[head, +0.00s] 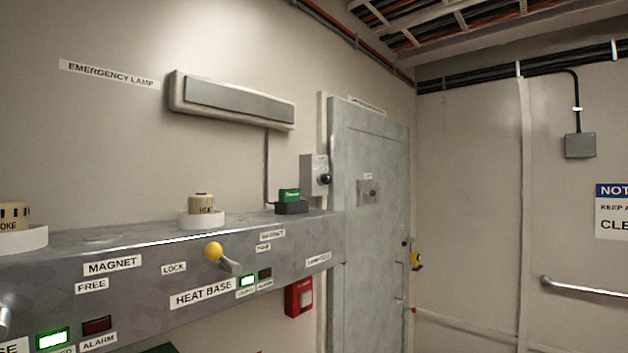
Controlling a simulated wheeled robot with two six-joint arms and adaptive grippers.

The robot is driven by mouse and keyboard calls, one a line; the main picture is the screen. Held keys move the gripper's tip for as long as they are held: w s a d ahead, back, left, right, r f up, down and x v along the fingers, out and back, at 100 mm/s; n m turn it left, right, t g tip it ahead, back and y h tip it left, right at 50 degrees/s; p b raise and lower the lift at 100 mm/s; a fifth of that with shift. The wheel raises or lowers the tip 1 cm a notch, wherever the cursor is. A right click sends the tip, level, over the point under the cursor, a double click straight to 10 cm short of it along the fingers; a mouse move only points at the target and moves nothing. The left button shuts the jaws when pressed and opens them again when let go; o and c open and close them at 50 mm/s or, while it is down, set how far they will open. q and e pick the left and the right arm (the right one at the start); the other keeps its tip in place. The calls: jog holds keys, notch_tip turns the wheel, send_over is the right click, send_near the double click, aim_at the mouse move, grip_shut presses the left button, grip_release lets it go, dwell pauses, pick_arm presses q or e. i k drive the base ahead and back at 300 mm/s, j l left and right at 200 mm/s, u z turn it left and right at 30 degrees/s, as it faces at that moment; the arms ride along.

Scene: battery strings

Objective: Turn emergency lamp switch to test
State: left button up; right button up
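The emergency lamp (238,102) is a long grey bar in a pale housing on the wall, under a sign reading EMERGENCY LAMP (110,74). It looks unlit. A cable (267,165) runs down from it. A light grey box with a round black knob (315,175) is mounted on the wall left of the door. A smaller grey box with a dark knob (369,192) is on the door panel, under a small label. I cannot tell which of these is the lamp switch, and their position marks are too small to read. Neither gripper is in view.
A metal shelf (130,250) runs along the wall, with a yellow-knobbed lever (214,251), labels and indicator lights on its front. A heat detector (201,205) and a green device (289,197) are on top. A red box (299,297) hangs below. A grey door (365,240) is shut.

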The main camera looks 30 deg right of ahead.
aim_at(327, 178)
jog(key=i+l+u, duration=0.25)
jog(key=l, duration=0.65)
jog(key=l+u, duration=0.2)
jog(key=l, duration=0.7)
jog(key=k, duration=0.05)
